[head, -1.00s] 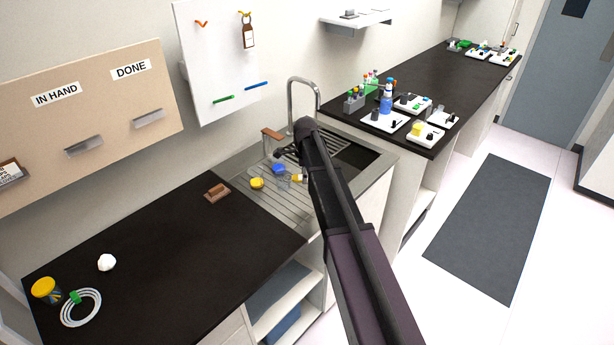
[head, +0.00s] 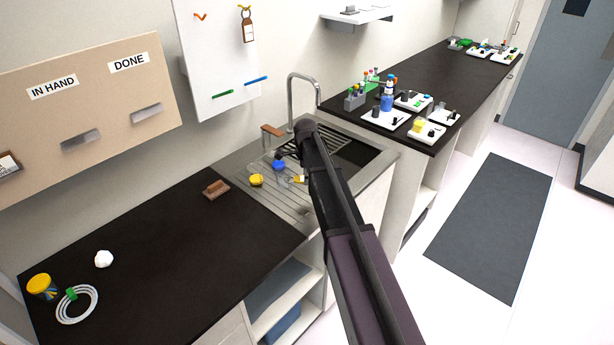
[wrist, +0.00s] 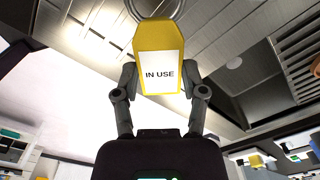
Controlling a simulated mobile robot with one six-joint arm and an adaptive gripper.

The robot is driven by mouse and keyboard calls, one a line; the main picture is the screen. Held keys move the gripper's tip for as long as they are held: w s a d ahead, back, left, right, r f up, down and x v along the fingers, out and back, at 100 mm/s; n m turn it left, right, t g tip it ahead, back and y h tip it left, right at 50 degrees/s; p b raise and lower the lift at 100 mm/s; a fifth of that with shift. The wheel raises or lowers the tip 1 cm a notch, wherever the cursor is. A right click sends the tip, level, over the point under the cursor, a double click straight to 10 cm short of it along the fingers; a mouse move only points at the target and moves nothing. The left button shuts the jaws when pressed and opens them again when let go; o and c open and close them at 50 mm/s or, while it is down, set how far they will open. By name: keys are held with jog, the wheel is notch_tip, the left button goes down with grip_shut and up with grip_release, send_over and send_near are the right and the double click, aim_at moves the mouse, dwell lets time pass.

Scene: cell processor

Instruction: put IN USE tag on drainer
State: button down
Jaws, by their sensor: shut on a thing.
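The yellow tag (wrist: 158,40) with a white IN USE label is held between the two fingers of my gripper (wrist: 160,80) in the wrist view. In the head view a small yellow and white piece (head: 299,179) beside my arm looks like this tag; my arm hides most of the gripper. The drainer (head: 275,203) is the grooved steel left of the sink, and my gripper is over or near its right side. Grooved steel (wrist: 90,40) shows behind the tag in the wrist view. I cannot tell whether the tag touches the drainer.
A yellow-topped item (head: 257,181) and a blue-topped item (head: 279,165) stand on the drainer. A brown block (head: 216,189) lies on the dark counter (head: 170,250) to the left. A tall faucet (head: 290,100) rises behind the sink (head: 355,158).

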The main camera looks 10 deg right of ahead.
aim_at(306, 196)
jog(key=shift+f+b, duration=3.3)
jog(key=shift+f, duration=0.35)
jog(key=shift+c, duration=0.4)
grip_release()
jog(key=shift+r, duration=0.1)
